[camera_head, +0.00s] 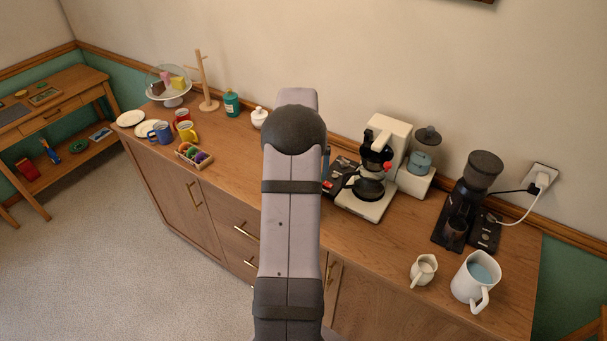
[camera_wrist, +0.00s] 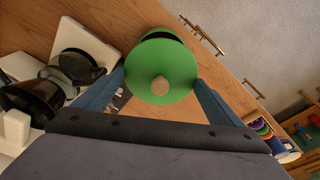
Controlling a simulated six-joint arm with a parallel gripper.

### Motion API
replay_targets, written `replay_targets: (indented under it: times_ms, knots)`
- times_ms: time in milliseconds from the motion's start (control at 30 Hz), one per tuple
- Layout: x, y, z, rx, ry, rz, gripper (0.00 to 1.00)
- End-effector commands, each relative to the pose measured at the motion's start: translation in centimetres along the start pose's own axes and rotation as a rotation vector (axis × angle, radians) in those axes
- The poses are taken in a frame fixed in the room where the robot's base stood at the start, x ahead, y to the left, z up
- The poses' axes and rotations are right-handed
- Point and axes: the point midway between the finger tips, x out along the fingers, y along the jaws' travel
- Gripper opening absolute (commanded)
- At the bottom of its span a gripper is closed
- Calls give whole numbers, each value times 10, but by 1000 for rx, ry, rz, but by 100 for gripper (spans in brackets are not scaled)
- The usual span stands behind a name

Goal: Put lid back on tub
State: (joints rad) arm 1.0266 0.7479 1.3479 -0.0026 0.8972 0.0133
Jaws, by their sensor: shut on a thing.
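A round green lid (camera_wrist: 150,62) with a pale knob (camera_wrist: 160,86) shows in the wrist view. My gripper (camera_wrist: 161,80) has its blue fingers on either side of the lid and is shut on it. In the head view my arm hides the lid and the tub.
On the wooden sideboard (camera_head: 390,275), a coffee machine (camera_head: 392,140) stands right of my arm. Further right are a grinder (camera_head: 480,170), a small jug (camera_head: 423,268) and a white mug (camera_head: 463,290).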

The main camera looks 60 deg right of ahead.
Motion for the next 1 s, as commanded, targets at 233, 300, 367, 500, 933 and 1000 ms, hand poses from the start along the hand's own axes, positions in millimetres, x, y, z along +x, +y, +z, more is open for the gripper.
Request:
replay_targets:
  times_ms: [233, 300, 367, 500, 933, 1000]
  knots:
    - [2, 0, 0, -2, 2, -1, 69]
    - [5, 0, 0, -2, 1, -1, 69]
    - [8, 0, 1, -2, 1, -1, 69]
    - [16, 0, 2, -1, 1, -1, 69]
    - [50, 0, 7, -1, 1, -1, 68]
    - [54, 0, 8, -1, 1, -1, 68]
